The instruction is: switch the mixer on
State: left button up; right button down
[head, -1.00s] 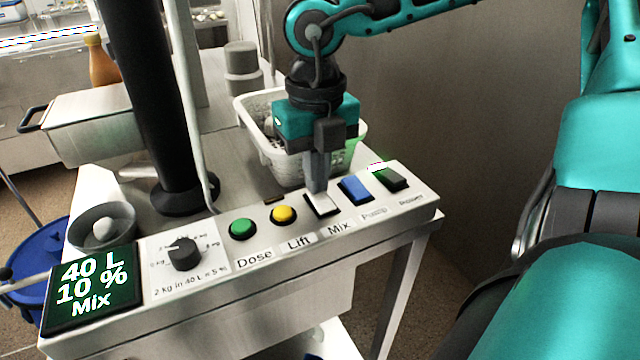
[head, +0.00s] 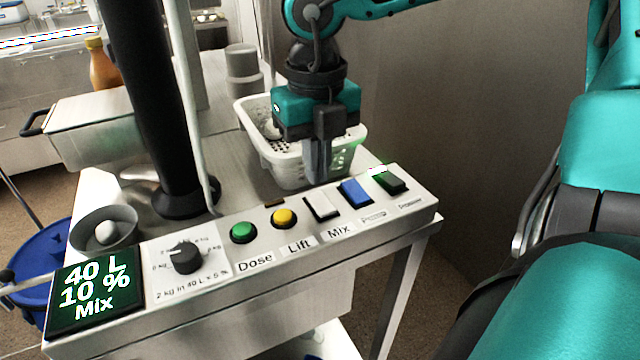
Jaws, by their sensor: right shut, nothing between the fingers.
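The control panel (head: 374,245) carries a white Mix rocker switch (head: 322,208) above the label "Mix". The display (head: 94,291) at the panel's left reads "40 L 10 % Mix". My right gripper (head: 317,180) is shut and empty, pointing down just behind the Mix switch and apart from it. The switch's top now shows fully. My left gripper is not in view.
Beside the Mix switch are a yellow Lift button (head: 284,217), a green Dose button (head: 243,232), a blue switch (head: 355,193) and a dark Power switch (head: 389,181) with a green glow. A white perforated basket (head: 250,122) stands behind the gripper. A black column (head: 150,90) rises at left.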

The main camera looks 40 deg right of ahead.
aim_at(316, 196)
jog(key=shift+r+p, duration=0.85)
jog(key=shift+r, duration=1.2)
